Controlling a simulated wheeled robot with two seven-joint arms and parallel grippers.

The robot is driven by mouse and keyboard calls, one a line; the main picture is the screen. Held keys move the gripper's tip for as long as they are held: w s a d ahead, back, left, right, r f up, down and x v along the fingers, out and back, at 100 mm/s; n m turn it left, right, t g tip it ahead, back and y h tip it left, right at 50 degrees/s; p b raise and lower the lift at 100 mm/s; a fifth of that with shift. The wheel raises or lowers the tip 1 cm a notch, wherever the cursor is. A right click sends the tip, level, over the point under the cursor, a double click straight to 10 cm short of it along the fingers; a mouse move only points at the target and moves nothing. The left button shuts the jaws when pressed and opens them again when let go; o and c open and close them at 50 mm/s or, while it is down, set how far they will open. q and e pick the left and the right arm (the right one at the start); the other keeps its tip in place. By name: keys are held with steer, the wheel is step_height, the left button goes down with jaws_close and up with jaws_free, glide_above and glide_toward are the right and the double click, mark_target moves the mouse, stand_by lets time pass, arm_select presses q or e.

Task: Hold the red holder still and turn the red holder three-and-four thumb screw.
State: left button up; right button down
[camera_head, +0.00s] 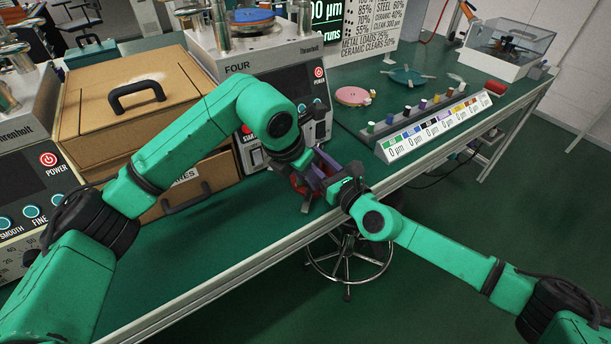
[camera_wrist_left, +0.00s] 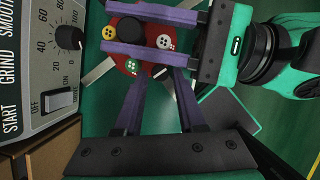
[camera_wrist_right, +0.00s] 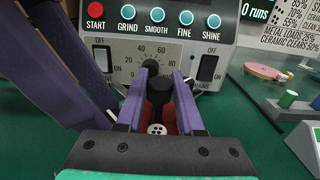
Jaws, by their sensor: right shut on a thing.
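The red holder (camera_wrist_left: 122,66) is a round red piece with a black central post (camera_wrist_left: 131,31) and yellow (camera_wrist_left: 108,33), white (camera_wrist_left: 165,40) and green (camera_wrist_left: 130,68) dotted caps. I cannot tell which cap is the three-and-four thumb screw. In the head view the holder (camera_head: 297,184) is mostly hidden between my grippers. My right gripper (camera_wrist_right: 158,80) is shut on the black post, its purple fingers either side; the white cap (camera_wrist_right: 157,129) shows below. My left gripper (camera_wrist_left: 160,75) is open, its fingertips apart at the holder's edge, near the green cap.
The lapping machine FOUR (camera_head: 270,65) stands right behind the holder, its control panel (camera_wrist_right: 120,60) close. A brown case (camera_head: 130,90) stands to the left. A labelled rack (camera_head: 430,130) and a pink disc (camera_head: 353,96) lie to the right. The green bench front is clear.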

arm_select(q)
jaws_close()
steer(key=shift+m, duration=0.4)
steer(key=shift+w+a+r+m+g+h, duration=0.15)
steer(key=shift+m+g+h, duration=0.3)
steer(key=shift+m, duration=0.85)
steer(key=shift+w+a+f+m+g+h, duration=0.2)
steer(key=shift+m+g, duration=0.35)
steer(key=shift+m, duration=0.75)
steer(key=shift+d, duration=0.15)
jaws_free()
steer(key=v, duration=1.2)
